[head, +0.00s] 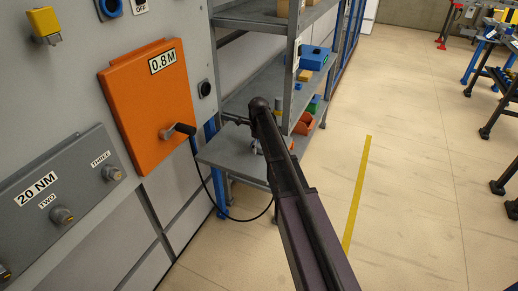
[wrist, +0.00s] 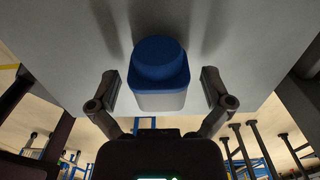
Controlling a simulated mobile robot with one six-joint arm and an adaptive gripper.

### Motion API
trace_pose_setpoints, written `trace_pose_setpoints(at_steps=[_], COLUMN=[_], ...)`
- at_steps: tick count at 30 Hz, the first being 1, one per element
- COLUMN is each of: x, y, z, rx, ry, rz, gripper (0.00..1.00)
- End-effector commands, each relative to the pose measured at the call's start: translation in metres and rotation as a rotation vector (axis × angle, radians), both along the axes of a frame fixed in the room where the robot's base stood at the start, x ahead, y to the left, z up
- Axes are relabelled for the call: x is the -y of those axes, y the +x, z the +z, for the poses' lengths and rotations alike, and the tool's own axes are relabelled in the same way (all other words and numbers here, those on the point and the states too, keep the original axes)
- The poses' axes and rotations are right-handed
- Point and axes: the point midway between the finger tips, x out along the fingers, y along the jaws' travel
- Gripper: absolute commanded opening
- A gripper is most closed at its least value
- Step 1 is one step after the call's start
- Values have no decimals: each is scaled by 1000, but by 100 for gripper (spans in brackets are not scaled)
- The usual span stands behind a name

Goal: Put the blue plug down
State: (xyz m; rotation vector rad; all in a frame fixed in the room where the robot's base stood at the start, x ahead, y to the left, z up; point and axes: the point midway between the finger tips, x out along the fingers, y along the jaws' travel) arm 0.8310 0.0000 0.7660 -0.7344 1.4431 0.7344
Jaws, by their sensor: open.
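The blue plug (wrist: 160,62) shows in the wrist view, with a round blue top and a pale, boxy lower part. It is against a plain grey surface (wrist: 250,50). My gripper (wrist: 160,88) is open, with one finger on each side of the plug. A gap shows between the plug and each finger. In the head view my arm reaches toward a small grey table (head: 226,158) beside the panel. The plug cannot be made out there, and my gripper is mostly hidden behind my arm.
An orange door (head: 150,105) with a crank handle (head: 180,131) is at the left, above a grey box (head: 62,205) with knobs. A black cable (head: 215,200) hangs near the table. Grey shelves (head: 255,22) with bins stand behind. The floor at right is clear around a yellow line (head: 357,195).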

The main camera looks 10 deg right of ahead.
Motion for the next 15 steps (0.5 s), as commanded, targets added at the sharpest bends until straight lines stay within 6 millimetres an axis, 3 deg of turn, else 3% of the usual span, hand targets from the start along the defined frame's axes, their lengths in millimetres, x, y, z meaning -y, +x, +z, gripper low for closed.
trace_pose_setpoints(at_steps=[11, 15], x=[0, 0], y=[0, 0], z=[0, 0], rx=[0, 0], ry=[0, 0], rz=[0, 0], gripper=[97, 55])
